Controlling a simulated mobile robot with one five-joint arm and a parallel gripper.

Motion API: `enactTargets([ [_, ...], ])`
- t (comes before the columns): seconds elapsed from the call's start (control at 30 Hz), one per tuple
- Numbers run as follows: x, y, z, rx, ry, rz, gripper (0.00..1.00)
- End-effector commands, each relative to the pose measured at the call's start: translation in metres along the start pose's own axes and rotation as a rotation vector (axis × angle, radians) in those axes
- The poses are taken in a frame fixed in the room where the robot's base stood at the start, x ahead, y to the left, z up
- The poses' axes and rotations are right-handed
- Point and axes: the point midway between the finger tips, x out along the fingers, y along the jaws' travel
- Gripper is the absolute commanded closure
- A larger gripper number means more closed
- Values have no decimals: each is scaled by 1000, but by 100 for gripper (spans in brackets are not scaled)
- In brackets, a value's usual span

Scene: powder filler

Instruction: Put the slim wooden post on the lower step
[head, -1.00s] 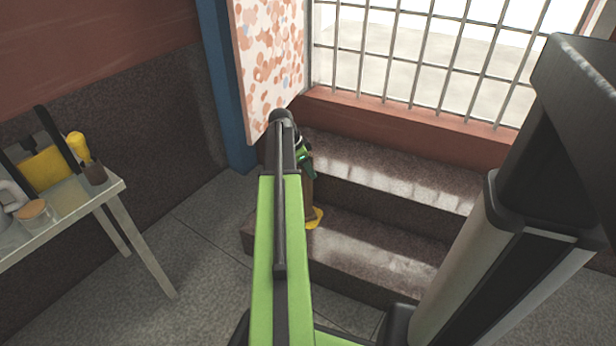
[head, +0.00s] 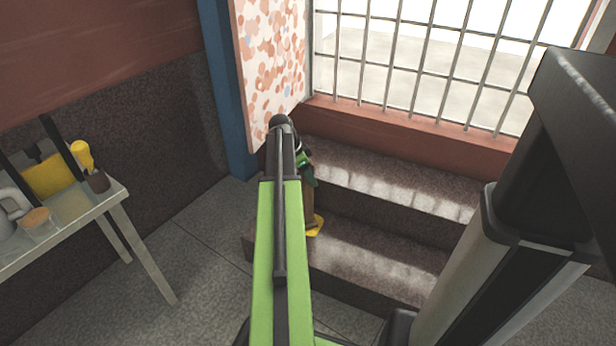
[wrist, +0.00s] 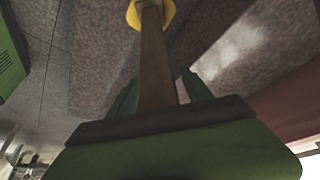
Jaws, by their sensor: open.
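The slim wooden post is a brown shaft (wrist: 155,60) with a yellow foot (wrist: 150,12) in the wrist view. In the head view the yellow foot (head: 316,225) shows at the left part of the lower step (head: 370,265), with my arm hiding much of the post. The foot appears to rest on that step, and the post looks about upright. My gripper (wrist: 160,88) is open, with one green finger on each side of the shaft. It also shows in the head view (head: 307,172), at the upper part of the post. Contact with the shaft cannot be told.
The upper step (head: 400,190) rises behind, below a barred window (head: 430,60). A speckled panel (head: 270,65) and a blue pillar (head: 228,100) stand close behind my arm. A table (head: 75,220) with a yellow-handled brush (head: 85,155) and jars is at left. Floor between is clear.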

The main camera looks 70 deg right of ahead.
Motion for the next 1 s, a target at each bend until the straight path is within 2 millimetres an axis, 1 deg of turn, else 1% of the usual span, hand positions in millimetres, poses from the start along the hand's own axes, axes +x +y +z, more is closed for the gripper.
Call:
enactTargets([
  [0.03, -15, 0, -3, -1, 0, 0, 42],
  [0.2, -49, 0, -4, -2, 0, 0, 42],
  [0.3, -64, 0, -3, -1, 0, 1, 42],
  [0.4, -68, 0, -2, 0, 0, 1, 42],
  [0.87, -66, 0, -1, 0, 0, 0, 42],
  [0.93, -71, 0, -3, 0, 0, 0, 42],
  [1.0, -83, 0, -8, 0, 0, 0, 42],
])
